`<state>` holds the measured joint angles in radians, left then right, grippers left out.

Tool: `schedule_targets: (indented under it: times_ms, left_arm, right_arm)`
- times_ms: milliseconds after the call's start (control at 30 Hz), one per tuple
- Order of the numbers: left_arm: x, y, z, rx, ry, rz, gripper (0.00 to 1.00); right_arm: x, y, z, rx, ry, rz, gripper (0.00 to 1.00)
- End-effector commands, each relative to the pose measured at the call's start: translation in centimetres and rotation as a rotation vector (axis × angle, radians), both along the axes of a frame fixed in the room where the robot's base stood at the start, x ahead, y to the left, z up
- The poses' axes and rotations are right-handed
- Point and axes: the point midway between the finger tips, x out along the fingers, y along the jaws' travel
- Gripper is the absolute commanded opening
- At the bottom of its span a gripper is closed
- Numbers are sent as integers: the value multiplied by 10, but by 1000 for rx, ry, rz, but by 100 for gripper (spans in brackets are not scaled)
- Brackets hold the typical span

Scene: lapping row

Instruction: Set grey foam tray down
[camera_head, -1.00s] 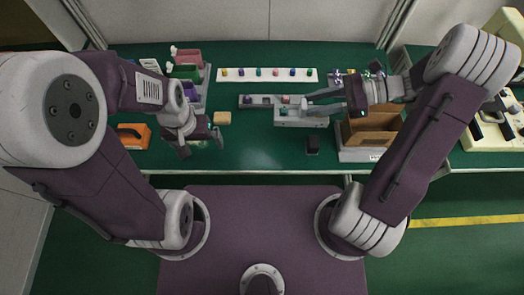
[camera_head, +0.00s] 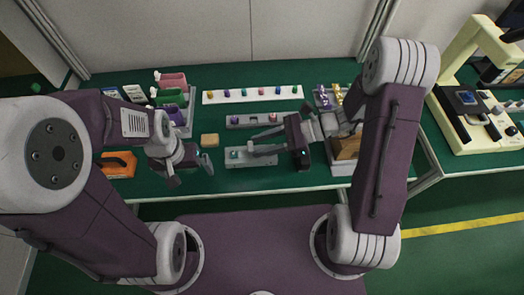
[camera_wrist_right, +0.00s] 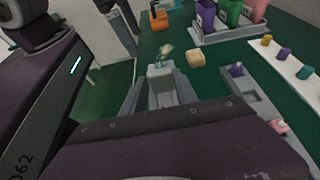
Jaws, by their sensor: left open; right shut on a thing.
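The grey foam tray (camera_head: 240,156) is a small light-grey block with a teal piece near its left end. It lies at the front middle of the green bench, and I cannot tell whether it touches the surface. My right gripper (camera_head: 264,143) is shut on it from the right. In the right wrist view the tray (camera_wrist_right: 161,86) shows between the fingers, the teal piece at its far end; my gripper body hides its near part. My left gripper (camera_head: 190,173) is open and empty, left of the tray near the bench's front edge.
A long grey holder (camera_head: 240,121) sits just behind the tray. A white strip (camera_head: 212,97) with several coloured pegs lies further back. A tan block (camera_head: 210,140) is left of the tray. An orange case (camera_head: 118,164) is at far left, a brown box (camera_head: 345,148) at right.

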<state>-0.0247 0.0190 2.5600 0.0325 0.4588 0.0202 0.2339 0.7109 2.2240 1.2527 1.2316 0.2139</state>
Motion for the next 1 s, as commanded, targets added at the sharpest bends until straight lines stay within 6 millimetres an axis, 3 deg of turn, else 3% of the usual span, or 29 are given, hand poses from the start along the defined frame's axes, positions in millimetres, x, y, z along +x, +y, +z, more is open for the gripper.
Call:
schedule_targets:
  times_ms: [233,633,667,700,733,1000]
  left_arm:
    - [0,0,-9,0,0,0,100]
    - [0,0,-12,0,0,0,100]
    - [0,0,-11,0,0,0,100]
    - [0,0,-11,0,0,0,100]
    - [0,0,-11,0,0,0,100]
    - [0,0,-11,0,0,0,100]
  right_arm:
    - [0,0,-38,1,3,-1,0]
    - [0,-1,-44,1,1,-1,0]
    - [0,-1,-43,0,1,-1,41]
    - [0,-1,-43,0,0,-1,52]
    - [0,-1,-43,0,0,-1,57]
    - [0,-1,-42,0,1,-1,57]
